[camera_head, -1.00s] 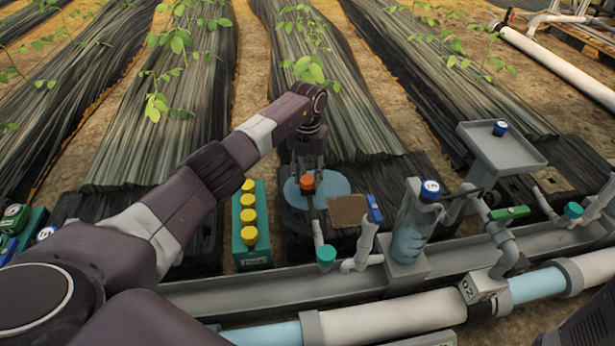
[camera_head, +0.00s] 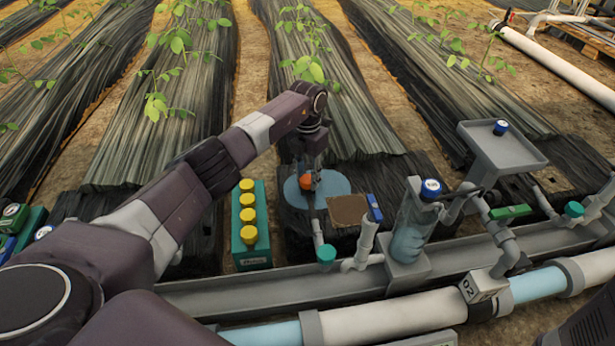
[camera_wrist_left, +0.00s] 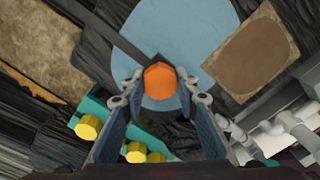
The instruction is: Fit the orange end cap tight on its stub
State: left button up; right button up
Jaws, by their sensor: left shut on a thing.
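The orange end cap (camera_head: 306,182) is above the blue round disc (camera_head: 334,183) in the head view. In the left wrist view the orange cap (camera_wrist_left: 159,81) sits between the fingertips of my left gripper (camera_wrist_left: 160,92). My left gripper (camera_head: 307,172) points down from the arm's end and is shut on the cap. A dark bar or pipe lies right by the cap, and a grey-white pipe (camera_head: 318,232) runs from there toward the trough. The stub under the cap is hidden, so I cannot tell how the cap is seated.
A green crate (camera_head: 252,262) with several yellow-capped bottles stands left of the cap. A clear blue-capped vessel (camera_head: 411,228), a grey trough (camera_head: 200,297) and a grey tray (camera_head: 501,150) stand nearby.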

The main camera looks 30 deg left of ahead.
pick_arm(q)
jog(key=shift+a+f, duration=0.1)
jog(key=shift+c, duration=1.1)
jog(key=m, duration=0.3)
jog(key=shift+m+b, duration=0.3)
jog(key=shift+m, duration=1.1)
jog(key=shift+a+m+b, duration=0.15)
jog(key=shift+m+b, duration=0.2)
jog(key=shift+m, duration=0.35)
jog(key=m, duration=0.4)
jog(key=shift+b, duration=0.3)
